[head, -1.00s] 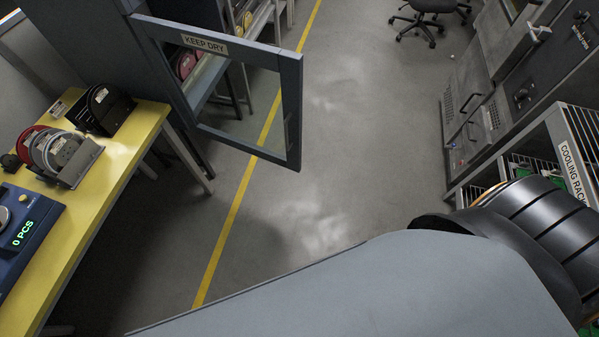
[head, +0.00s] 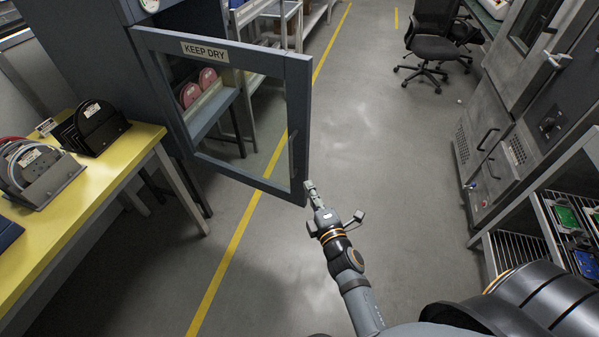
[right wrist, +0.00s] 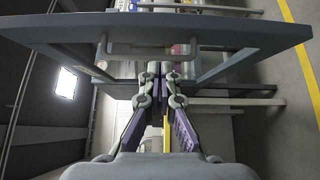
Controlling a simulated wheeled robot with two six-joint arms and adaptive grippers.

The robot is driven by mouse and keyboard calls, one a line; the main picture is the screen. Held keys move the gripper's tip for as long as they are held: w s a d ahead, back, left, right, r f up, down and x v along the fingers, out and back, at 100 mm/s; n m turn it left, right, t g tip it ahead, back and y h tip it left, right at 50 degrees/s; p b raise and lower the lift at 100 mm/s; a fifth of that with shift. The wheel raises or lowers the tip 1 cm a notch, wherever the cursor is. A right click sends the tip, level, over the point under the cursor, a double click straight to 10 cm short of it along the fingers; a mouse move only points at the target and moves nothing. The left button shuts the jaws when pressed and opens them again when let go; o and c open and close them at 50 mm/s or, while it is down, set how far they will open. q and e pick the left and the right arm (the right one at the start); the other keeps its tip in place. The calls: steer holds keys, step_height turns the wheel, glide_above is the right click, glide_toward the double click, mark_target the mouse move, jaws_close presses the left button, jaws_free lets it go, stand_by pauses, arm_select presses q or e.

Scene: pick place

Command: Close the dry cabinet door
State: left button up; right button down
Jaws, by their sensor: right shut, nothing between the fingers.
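The dry cabinet door (head: 299,120), a blue-grey frame with a clear pane and a "KEEP DRY" label, stands swung open from the cabinet (head: 80,45) at the upper left. My right gripper (head: 310,187) is shut and empty by the door's lower right corner. In the right wrist view the closed fingertips (right wrist: 160,70) lie in front of the door frame (right wrist: 255,38), close to a bar-like handle (right wrist: 150,50). I cannot tell whether they touch the door. My left gripper is not in view.
A yellow table (head: 110,195) with reels in dark holders (head: 95,125) stands at the left. A rack (head: 515,250) with green boards and a grey oven-like machine (head: 500,150) stand at the right. An office chair (head: 435,50) is at the back. The middle floor is clear.

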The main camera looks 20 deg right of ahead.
mark_target(295, 155)
steer(key=w, duration=1)
